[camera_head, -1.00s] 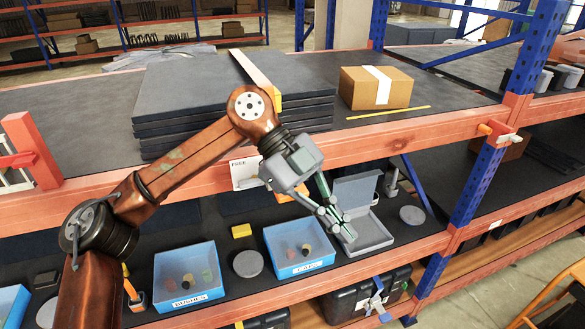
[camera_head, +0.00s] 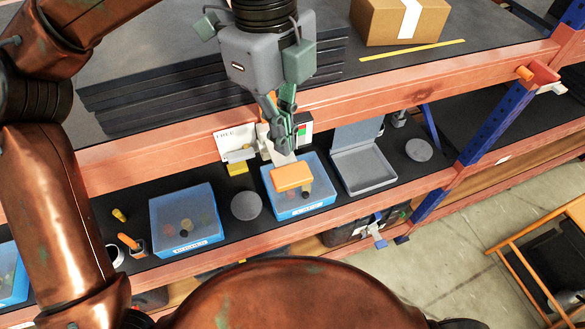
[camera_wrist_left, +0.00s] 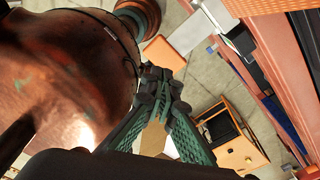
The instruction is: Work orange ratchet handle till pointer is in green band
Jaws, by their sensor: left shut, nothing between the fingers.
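The orange handle (camera_head: 291,177) sticks out toward me above a blue bin on the lower shelf. It seems joined to a pale lever that runs back to a white housing (camera_head: 303,122) at the shelf beam. A small face with green and red patches shows there; the pointer is too small to read. My left gripper (camera_head: 283,150) is shut and empty, just above and behind the handle, hiding part of the lever. I cannot tell whether it touches it. In the left wrist view the shut fingertips (camera_wrist_left: 163,85) show near an orange block (camera_wrist_left: 165,54). My right gripper is not in view.
Blue bins (camera_head: 187,241) with small parts stand on the lower shelf, with a grey disc (camera_head: 246,205) between them. An open grey case (camera_head: 364,169) stands to the right. The orange beam (camera_head: 370,112) and stacked dark panels (camera_head: 215,85) lie close to my left gripper.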

